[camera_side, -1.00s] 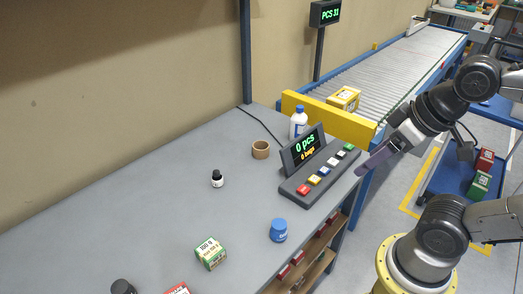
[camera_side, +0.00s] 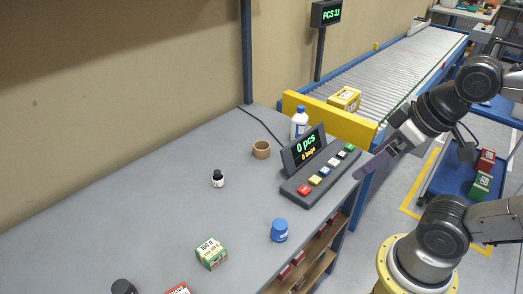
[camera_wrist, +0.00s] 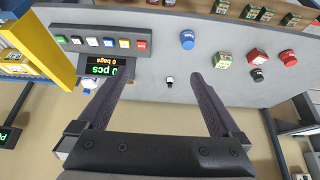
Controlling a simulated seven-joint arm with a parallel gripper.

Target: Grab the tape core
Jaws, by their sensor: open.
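The tape core (camera_side: 261,149) is a short brown ring standing upright on the grey table, left of the display console in the side view. My gripper (camera_side: 357,177) is off to its right in that view, in the air near the table's right edge and well apart from the core.
The console (camera_side: 318,174) with coloured buttons and a white bottle (camera_side: 299,122) stand near the core. A small dark bottle (camera_side: 218,178), a blue container (camera_side: 279,230) and a green-white box (camera_side: 211,252) are spread over the table. A yellow barrier (camera_side: 330,119) edges the conveyor.

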